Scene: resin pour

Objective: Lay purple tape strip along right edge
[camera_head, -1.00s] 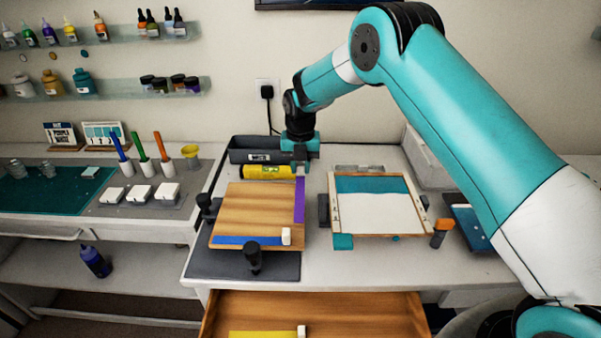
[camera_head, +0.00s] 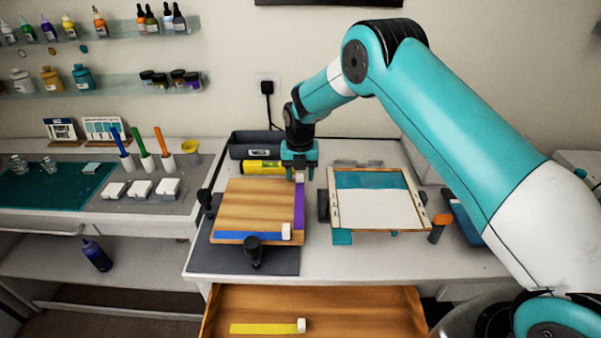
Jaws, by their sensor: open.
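The purple tape strip (camera_head: 299,208) lies along the right edge of the wooden board (camera_head: 250,208), running from near the back corner toward the front. A white tab (camera_head: 299,177) shows at its far end. My gripper (camera_head: 299,175) is open just above and around that end, near the board's back right corner. Whether the fingers touch the tab cannot be told. A blue tape strip (camera_head: 248,236) with a white tab (camera_head: 286,231) lies along the board's front edge.
The board sits on a dark mat (camera_head: 240,262) with black clamps (camera_head: 253,250). A framed screen (camera_head: 378,205) stands to the right. An open drawer (camera_head: 360,310) below holds a yellow strip (camera_head: 264,328). A dark bin (camera_head: 252,147) and yellow roll (camera_head: 262,167) stand behind.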

